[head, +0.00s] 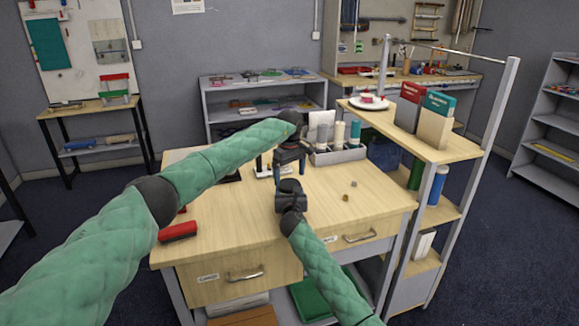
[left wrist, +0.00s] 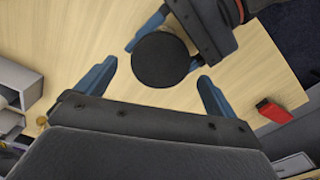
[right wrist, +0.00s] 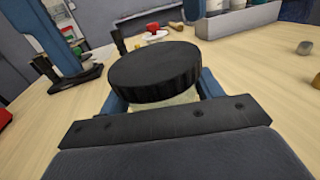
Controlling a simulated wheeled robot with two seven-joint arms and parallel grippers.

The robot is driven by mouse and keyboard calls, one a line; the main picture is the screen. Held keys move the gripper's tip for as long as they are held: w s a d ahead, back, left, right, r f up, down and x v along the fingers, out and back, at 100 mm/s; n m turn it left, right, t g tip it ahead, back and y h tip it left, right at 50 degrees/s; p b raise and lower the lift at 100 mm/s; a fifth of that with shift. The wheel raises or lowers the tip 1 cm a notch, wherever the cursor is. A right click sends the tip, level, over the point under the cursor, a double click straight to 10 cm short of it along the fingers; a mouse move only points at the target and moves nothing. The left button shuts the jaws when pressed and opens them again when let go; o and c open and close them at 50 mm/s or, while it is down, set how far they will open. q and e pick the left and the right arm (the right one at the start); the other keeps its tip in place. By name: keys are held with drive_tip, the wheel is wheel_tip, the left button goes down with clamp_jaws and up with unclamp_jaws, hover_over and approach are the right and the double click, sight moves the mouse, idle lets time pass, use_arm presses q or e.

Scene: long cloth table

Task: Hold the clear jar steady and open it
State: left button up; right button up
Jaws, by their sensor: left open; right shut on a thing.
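The jar's round black ribbed lid (right wrist: 155,70) fills the middle of the right wrist view, with a strip of the clear jar body (right wrist: 165,102) below it. My right gripper (right wrist: 163,98) is shut on the jar body under the lid. The lid (left wrist: 160,60) also shows from above in the left wrist view. My left gripper (left wrist: 157,75) is open above it, its blue fingers apart on either side of the lid with gaps. In the head view my left gripper (head: 289,157) is above my right gripper (head: 290,188), and the jar is hidden between them.
A red block-like object (head: 178,232) lies at the table's left front. Two small knobs (head: 350,190) lie to the right. A grey rack with bottles (head: 340,153) stands behind, and a wooden shelf (head: 425,143) stands at the right. The right front tabletop is clear.

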sight(290, 183)
use_arm(q)
drive_tip(key=shift+f, duration=1.55)
drive_tip(key=c, duration=1)
drive_tip(key=n, duration=0.3)
drive_tip(key=o, duration=1.1)
